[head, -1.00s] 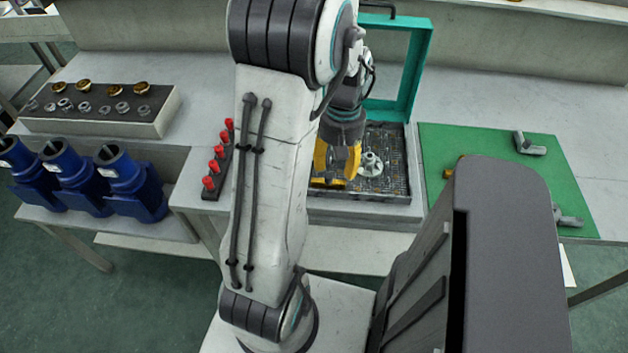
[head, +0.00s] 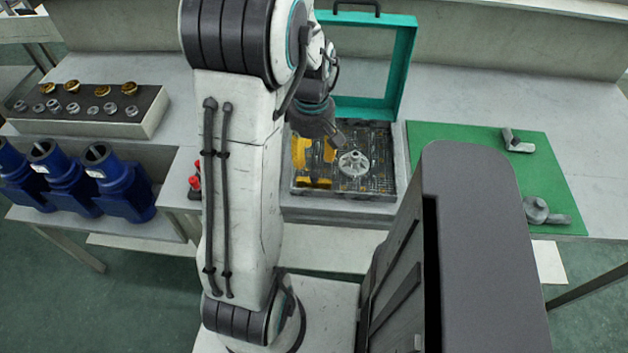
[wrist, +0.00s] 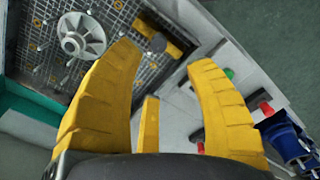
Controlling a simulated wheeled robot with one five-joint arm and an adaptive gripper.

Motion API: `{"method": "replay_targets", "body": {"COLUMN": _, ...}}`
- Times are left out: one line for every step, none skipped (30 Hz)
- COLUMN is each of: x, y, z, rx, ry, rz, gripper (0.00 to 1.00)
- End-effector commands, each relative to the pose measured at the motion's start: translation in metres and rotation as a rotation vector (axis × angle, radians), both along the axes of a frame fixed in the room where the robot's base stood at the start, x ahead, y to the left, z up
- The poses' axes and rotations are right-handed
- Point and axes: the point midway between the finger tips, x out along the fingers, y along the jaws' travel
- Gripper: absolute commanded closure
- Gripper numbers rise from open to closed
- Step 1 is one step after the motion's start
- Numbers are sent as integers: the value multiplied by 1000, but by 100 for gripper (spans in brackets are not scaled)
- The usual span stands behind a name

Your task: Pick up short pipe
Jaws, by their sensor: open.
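My gripper (head: 316,160) is open and empty, with yellow fingers over the left part of a gridded tray (head: 380,190). In the wrist view the gripper (wrist: 165,58) spans the tray's edge and pale bench top, with nothing between its fingers. I cannot pick out the short pipe with certainty. Grey fittings lie on the green mat at right: an angled one (head: 517,141) at the back and one with a round end (head: 545,212) nearer the front. Both are well apart from my gripper.
A grey spoked wheel (head: 353,164) sits in the tray, also in the wrist view (wrist: 82,35), near a yellow block (wrist: 172,36). A teal lid frame (head: 405,65) stands behind. Red pegs (head: 195,180), blue housings (head: 115,180) and a rack of nuts (head: 150,118) are left.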

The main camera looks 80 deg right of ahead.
Motion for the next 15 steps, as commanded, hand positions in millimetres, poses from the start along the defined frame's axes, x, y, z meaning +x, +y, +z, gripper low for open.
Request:
{"method": "replay_targets", "body": {"x": 0, "y": 1, "z": -2, "rx": 2, "ry": 0, "rz": 13, "gripper": 51}}
{"method": "replay_targets", "body": {"x": 0, "y": 1, "z": -4, "rx": 4, "ry": 0, "rz": 19, "gripper": 51}}
{"method": "replay_targets", "body": {"x": 0, "y": 1, "z": -7, "rx": 4, "ry": 0, "rz": 24, "gripper": 51}}
{"method": "replay_targets", "body": {"x": 0, "y": 1, "z": -9, "rx": 4, "ry": 0, "rz": 26, "gripper": 51}}
{"method": "replay_targets", "body": {"x": 0, "y": 1, "z": -12, "rx": 4, "ry": 0, "rz": 28, "gripper": 51}}
{"method": "replay_targets", "body": {"x": 0, "y": 1, "z": -15, "rx": 5, "ry": -1, "rz": 28, "gripper": 51}}
{"method": "replay_targets", "body": {"x": 0, "y": 1, "z": -17, "rx": 4, "ry": 0, "rz": 28, "gripper": 51}}
{"method": "replay_targets", "body": {"x": 0, "y": 1, "z": -19, "rx": 4, "ry": 0, "rz": 27, "gripper": 51}}
{"method": "replay_targets", "body": {"x": -1, "y": 1, "z": -22, "rx": 4, "ry": 0, "rz": 27, "gripper": 51}}
{"method": "replay_targets", "body": {"x": -1, "y": 1, "z": -24, "rx": 4, "ry": 0, "rz": 27, "gripper": 51}}
{"method": "replay_targets", "body": {"x": -1, "y": 2, "z": -26, "rx": 4, "ry": 0, "rz": 26, "gripper": 51}}
{"method": "replay_targets", "body": {"x": -1, "y": 2, "z": -30, "rx": 5, "ry": -1, "rz": 26, "gripper": 51}}
{"method": "replay_targets", "body": {"x": -2, "y": 3, "z": -33, "rx": 7, "ry": -1, "rz": 26, "gripper": 51}}
{"method": "replay_targets", "body": {"x": -2, "y": 3, "z": -37, "rx": 6, "ry": 0, "rz": 26, "gripper": 51}}
{"method": "replay_targets", "body": {"x": -3, "y": 3, "z": -42, "rx": 7, "ry": -1, "rz": 25, "gripper": 51}}
